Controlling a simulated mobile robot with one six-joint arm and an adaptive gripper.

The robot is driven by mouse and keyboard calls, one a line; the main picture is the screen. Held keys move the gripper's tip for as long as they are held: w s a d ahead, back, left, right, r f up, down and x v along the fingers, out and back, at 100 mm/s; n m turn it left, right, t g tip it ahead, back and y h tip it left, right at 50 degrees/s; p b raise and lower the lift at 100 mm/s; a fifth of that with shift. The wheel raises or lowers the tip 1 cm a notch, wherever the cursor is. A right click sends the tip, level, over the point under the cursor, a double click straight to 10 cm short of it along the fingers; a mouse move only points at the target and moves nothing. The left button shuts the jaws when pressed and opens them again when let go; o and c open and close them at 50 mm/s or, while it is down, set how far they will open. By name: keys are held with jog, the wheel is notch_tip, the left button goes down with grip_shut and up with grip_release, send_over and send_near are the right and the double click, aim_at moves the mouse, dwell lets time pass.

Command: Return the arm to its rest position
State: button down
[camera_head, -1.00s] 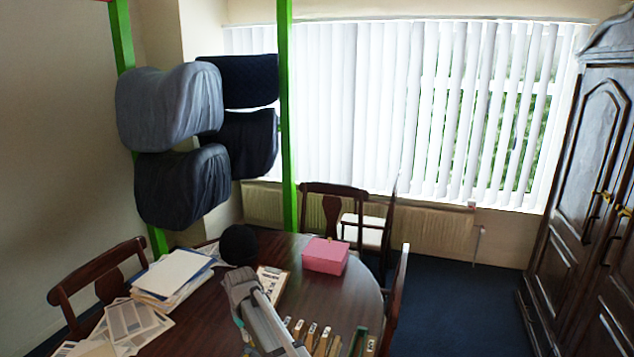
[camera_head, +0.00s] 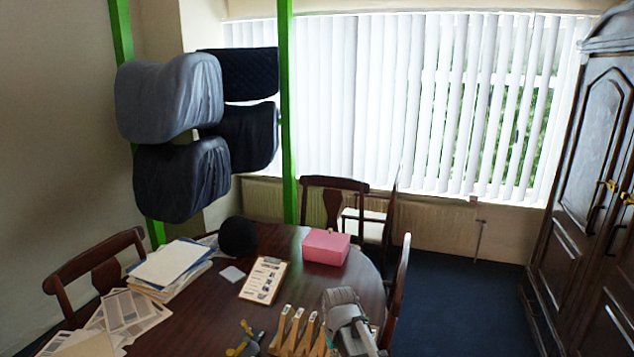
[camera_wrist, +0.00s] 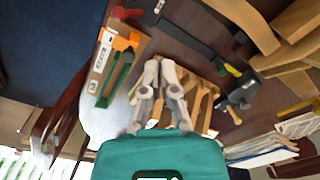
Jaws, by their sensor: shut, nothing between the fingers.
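My arm shows in the head view as a grey link (camera_head: 343,300) above the front right of the table. My gripper's fingers are not clearly seen there. In the wrist view my gripper (camera_wrist: 160,62) has its two grey fingers together at the tips, with nothing between them. The teal body of my wrist fills the bottom middle of that view. The fingers appear in front of several wooden pieces (camera_wrist: 204,97), apart from them as far as I can tell.
The dark wooden table (camera_head: 200,318) holds a pink box (camera_head: 326,248), a clipboard (camera_head: 264,280), a black rounded object (camera_head: 238,237), papers (camera_head: 172,268) and several wooden pieces (camera_head: 288,330). Chairs (camera_head: 335,195) surround it. Saddles (camera_head: 168,98) hang on green posts at left. A wardrobe (camera_head: 590,190) stands right.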

jog(key=s+d+f+m+b, duration=0.3)
jog(key=s+d, duration=0.5)
jog(key=d, duration=0.3)
jog(key=shift+s+d+f, duration=0.35)
jog(key=shift+s+d, duration=0.05)
